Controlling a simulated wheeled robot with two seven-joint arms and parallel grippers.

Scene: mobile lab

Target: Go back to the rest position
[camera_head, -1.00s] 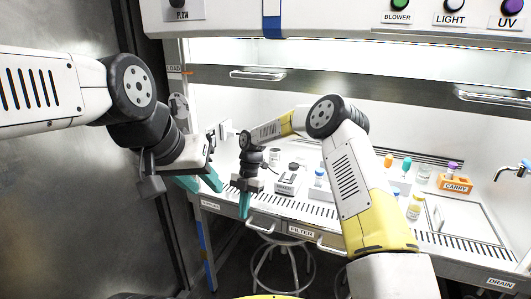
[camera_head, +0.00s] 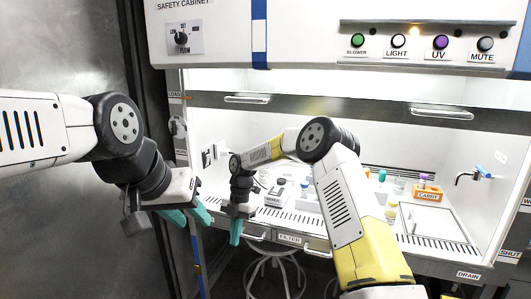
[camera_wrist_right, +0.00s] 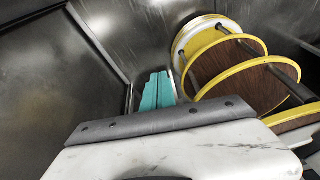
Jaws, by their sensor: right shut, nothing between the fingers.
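In the head view my left gripper (camera_head: 190,216) hangs at the left, its two teal fingers apart and empty, pointing down. My right gripper (camera_head: 236,231) hangs in front of the cabinet's front edge, with its teal fingers pointing down. In the right wrist view its fingers (camera_wrist_right: 158,91) lie side by side, shut with nothing between them. My right forearm hides part of the worktop.
A round stool (camera_head: 270,262) stands below. A dark metal wall (camera_head: 60,50) is at the left.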

